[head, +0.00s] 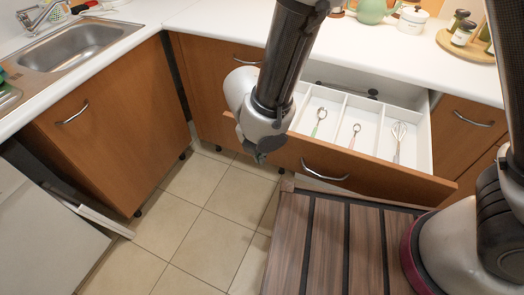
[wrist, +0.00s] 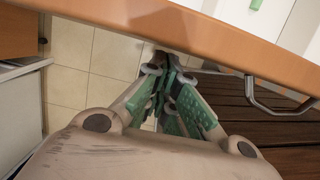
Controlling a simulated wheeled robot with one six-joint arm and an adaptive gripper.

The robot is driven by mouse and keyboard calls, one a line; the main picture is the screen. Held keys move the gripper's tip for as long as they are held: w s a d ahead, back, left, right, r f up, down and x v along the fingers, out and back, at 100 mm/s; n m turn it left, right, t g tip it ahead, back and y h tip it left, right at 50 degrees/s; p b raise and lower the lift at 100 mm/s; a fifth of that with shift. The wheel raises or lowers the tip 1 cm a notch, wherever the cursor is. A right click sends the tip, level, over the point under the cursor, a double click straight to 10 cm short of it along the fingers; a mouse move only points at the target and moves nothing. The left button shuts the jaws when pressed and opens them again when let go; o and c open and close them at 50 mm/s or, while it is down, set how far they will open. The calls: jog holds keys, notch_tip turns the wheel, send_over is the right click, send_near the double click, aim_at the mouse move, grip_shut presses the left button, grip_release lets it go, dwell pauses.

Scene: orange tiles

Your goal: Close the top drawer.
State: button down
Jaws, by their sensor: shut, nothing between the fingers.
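The top drawer (head: 365,166) is pulled out in the head view, with a wooden front and a curved metal handle. Its white divided tray (head: 381,130) holds several utensils. My gripper (head: 260,157) is shut and empty, beside the left part of the drawer front and on its outer side. In the wrist view the green-padded fingers of my gripper (wrist: 162,84) are together just below the edge of the drawer front (wrist: 215,38). The drawer handle (wrist: 278,105) is at the right there. I cannot tell whether the fingers touch the front.
A white counter (head: 345,45) with a teapot (head: 374,10) and jars is above the drawer. A sink (head: 80,45) is at the left. An open appliance door (head: 60,230) stands at the lower left. Tiled floor (head: 200,225) is clear below my gripper.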

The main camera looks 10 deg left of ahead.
jog(key=w+d, duration=0.2)
jog(key=w, duration=0.9)
jog(key=w+d, duration=0.2)
jog(key=w, duration=0.9)
jog(key=w+d, duration=0.2)
jog(key=w, duration=1)
jog(key=shift+d, duration=0.35)
